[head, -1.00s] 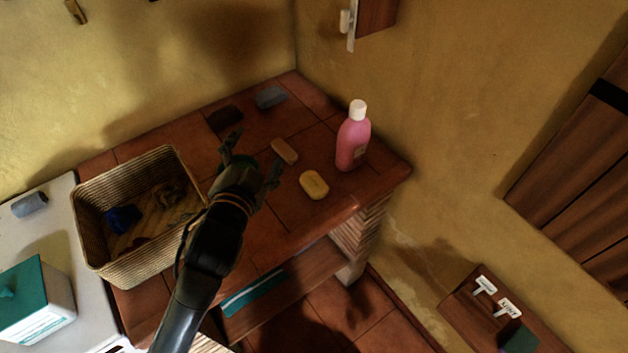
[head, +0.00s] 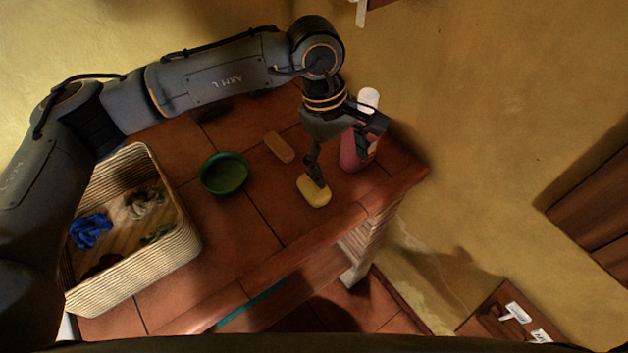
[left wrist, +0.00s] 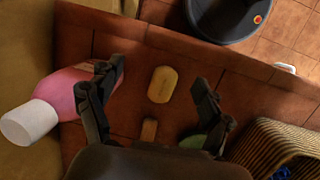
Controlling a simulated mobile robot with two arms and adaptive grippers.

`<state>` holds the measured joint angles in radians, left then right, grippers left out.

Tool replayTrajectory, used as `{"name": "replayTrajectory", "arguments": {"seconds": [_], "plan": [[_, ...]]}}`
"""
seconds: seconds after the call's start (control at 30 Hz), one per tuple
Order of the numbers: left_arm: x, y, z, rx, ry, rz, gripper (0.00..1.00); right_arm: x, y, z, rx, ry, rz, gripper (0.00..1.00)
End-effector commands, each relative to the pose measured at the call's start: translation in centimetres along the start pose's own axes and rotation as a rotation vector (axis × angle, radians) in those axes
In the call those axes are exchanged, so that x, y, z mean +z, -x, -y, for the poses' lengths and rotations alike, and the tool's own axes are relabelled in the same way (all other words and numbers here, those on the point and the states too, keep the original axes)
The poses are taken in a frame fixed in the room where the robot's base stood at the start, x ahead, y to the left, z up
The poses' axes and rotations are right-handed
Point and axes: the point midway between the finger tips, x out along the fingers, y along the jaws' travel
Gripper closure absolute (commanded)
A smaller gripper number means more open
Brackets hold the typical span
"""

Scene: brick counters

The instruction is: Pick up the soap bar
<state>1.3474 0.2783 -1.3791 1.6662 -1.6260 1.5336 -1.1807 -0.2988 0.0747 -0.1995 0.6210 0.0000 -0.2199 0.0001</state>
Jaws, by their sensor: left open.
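The yellow soap bar (head: 313,190) lies flat on the red tiled counter (head: 240,225), near its front edge. My left gripper (head: 340,165) is open above the counter, pointing down, with one finger overlapping the soap in the head view. In the left wrist view the soap (left wrist: 162,84) shows whole and uncovered, between the lines of the two open fingers (left wrist: 157,86) and apart from them. The gripper partly hides the pink bottle (head: 352,150) in the head view. My right gripper is not in view.
The pink bottle with a white cap (left wrist: 62,95) stands close beside one finger in the wrist view. A tan block (head: 279,147) and a green bowl (head: 223,173) are left of the soap. A wicker basket (head: 175,260) holding crumpled cloths stands farther left.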

Motion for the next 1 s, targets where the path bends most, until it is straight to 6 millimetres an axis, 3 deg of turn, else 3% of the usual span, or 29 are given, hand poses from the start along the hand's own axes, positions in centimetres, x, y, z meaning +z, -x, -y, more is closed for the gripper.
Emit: {"name": "replayTrajectory", "arguments": {"seconds": [0.03,0.1,0.2,0.6,0.8,1.0], "plan": [[-2.2,0.6,0.7,-0.042,-0.011,-0.086,0.21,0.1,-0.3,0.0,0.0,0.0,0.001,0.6],[-4.2,1.3,1.4,-0.086,-0.019,-0.161,0.21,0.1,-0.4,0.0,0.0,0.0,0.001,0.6],[-5.4,1.4,2.0,-0.118,-0.024,-0.206,0.21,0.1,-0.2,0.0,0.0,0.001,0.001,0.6],[-6.7,-5.3,2.8,-0.12,-0.023,-0.205,0.21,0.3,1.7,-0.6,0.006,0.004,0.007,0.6],[-7.0,-6.7,2.9,-0.118,-0.023,-0.205,0.21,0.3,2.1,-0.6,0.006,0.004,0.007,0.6],[-7.5,-9.2,3.0,-0.121,-0.021,-0.202,0.21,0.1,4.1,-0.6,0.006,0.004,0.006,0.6]]}}
